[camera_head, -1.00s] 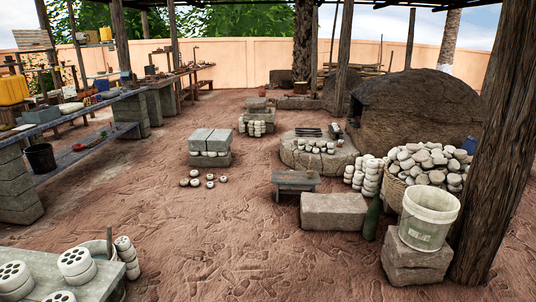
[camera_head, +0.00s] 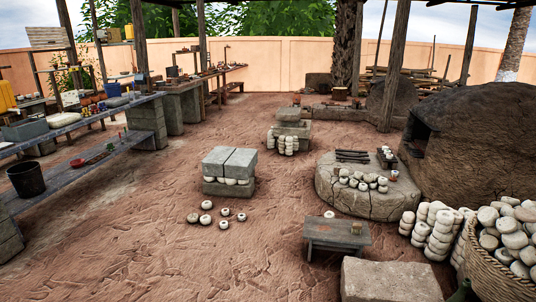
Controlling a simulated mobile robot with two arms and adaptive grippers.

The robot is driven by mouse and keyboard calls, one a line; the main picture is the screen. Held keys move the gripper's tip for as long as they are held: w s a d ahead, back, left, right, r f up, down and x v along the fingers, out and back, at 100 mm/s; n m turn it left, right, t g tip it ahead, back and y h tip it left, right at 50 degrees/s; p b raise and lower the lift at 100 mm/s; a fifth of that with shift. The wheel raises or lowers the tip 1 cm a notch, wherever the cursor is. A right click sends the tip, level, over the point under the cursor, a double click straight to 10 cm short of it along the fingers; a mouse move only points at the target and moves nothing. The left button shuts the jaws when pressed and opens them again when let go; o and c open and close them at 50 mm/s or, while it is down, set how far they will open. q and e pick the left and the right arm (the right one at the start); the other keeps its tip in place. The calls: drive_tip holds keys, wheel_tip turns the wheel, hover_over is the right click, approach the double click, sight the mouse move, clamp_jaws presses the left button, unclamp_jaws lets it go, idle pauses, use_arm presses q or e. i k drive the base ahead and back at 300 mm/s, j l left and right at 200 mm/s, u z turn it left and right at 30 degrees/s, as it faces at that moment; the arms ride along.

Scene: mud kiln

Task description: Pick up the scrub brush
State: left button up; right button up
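I cannot make out a scrub brush in this view; the small items on the benches are too small to tell apart. A long workbench (camera_head: 75,125) along the left holds several small objects, with a lower shelf (camera_head: 75,172) beneath it. A small red item (camera_head: 77,162) and a green-and-red item (camera_head: 110,147) lie on that lower shelf. Neither of my grippers shows in the view.
A black bucket (camera_head: 27,179) stands at the left. Stacked grey blocks (camera_head: 230,162), a small wooden bench (camera_head: 337,235), a stone block (camera_head: 390,281) and a basket of pale discs (camera_head: 490,265) stand to the right. Bare ground between bench and blocks is mostly clear.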

sight(357, 227)
drive_tip(key=i+j+u, duration=0.1)
drive_tip(key=i+u, duration=0.3)
drive_tip(key=i, duration=0.3)
drive_tip(key=i+l+u, duration=0.15)
drive_tip(key=i+u, duration=0.2)
drive_tip(key=i, duration=0.35)
drive_tip(key=i+j+z, duration=0.15)
drive_tip(key=i, duration=0.3)
drive_tip(key=i+j+z, duration=0.15)
drive_tip(key=i, duration=0.3)
drive_tip(key=i+j+z, duration=0.15)
drive_tip(key=i+j, duration=0.25)
drive_tip(key=i+z, duration=0.15)
drive_tip(key=z, duration=1.7)
drive_tip(key=k, duration=0.05)
